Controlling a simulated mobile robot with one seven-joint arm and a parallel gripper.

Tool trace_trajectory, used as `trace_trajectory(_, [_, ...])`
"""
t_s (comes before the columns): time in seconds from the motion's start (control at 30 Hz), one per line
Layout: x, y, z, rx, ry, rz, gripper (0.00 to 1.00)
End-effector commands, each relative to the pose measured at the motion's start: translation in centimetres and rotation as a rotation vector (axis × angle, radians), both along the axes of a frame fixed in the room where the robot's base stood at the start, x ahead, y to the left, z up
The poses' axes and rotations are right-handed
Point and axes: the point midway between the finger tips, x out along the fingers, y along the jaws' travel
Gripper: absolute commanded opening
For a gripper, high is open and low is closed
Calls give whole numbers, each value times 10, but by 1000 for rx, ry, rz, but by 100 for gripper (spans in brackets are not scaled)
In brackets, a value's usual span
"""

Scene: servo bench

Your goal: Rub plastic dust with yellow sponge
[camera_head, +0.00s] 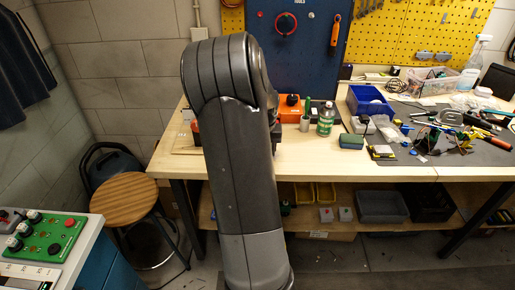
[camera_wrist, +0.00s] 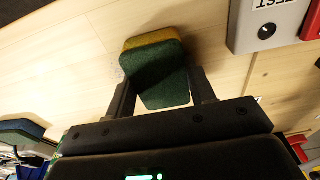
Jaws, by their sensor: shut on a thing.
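A sponge with a dark green face and a yellow layer (camera_wrist: 152,41) is held between the two fingers of my gripper (camera_wrist: 160,80) in the wrist view. The fingers are shut on its sides. The sponge is at or just above the light wooden bench top; I cannot tell whether it touches. A faint patch of pale specks, perhaps the plastic dust (camera_wrist: 118,73), shows on the wood just left of the sponge. In the head view my own arm hides the gripper and the held sponge.
A grey labelled box (camera_wrist: 264,24) stands at upper right. In the head view, a green bottle (camera_head: 326,119), a blue bin (camera_head: 369,101) and tool clutter occupy the workbench (camera_head: 313,160) to the right.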

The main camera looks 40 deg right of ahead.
Motion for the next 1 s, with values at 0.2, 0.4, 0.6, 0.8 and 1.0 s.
trace_trajectory(0.2, [-16, -16, -2, 0, 2, -4, 31])
trace_trajectory(0.4, [-29, -28, 4, 0, 2, -4, 31])
trace_trajectory(0.6, [-40, -39, 5, 0, 0, -4, 31])
trace_trajectory(0.8, [-46, -46, 2, -1, 1, 2, 31])
trace_trajectory(1.0, [-33, -33, -2, 0, 0, 1, 31])
